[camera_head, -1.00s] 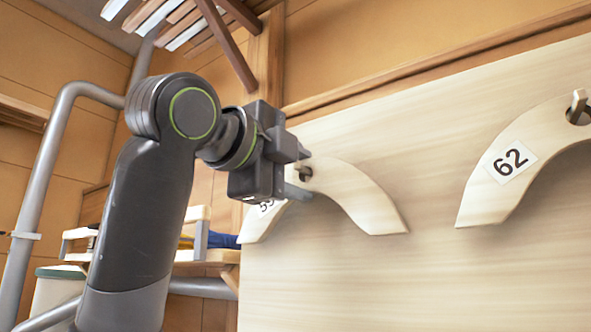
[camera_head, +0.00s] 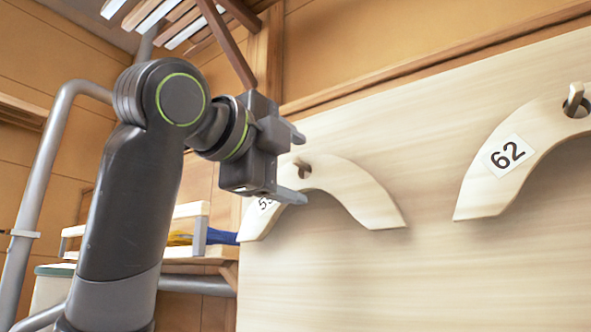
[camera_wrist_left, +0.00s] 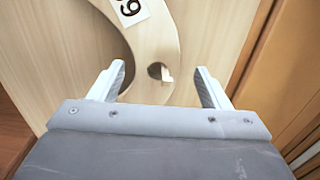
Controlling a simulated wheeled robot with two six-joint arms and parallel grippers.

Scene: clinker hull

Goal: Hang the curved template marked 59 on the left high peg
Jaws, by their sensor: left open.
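The curved template marked 59 (camera_head: 345,187) is pale wood and hangs on the left high peg (camera_head: 302,168) of the pale board, the peg showing through its hole. Its label is partly covered by my gripper in the head view. In the left wrist view the template (camera_wrist_left: 160,30) shows its hole with the peg end (camera_wrist_left: 168,78) in it, between and beyond my fingertips. My left gripper (camera_head: 301,166) is open and empty, its fingers apart on either side of the hole and clear of the template. My right gripper is in neither view.
A template marked 62 (camera_head: 485,175) hangs on another peg (camera_head: 574,98) to the right. The pale board (camera_head: 420,275) is bare below. A shelf with blue and yellow items (camera_head: 195,240) and a grey pipe (camera_head: 40,180) stand at left. Slats (camera_head: 180,20) hang overhead.

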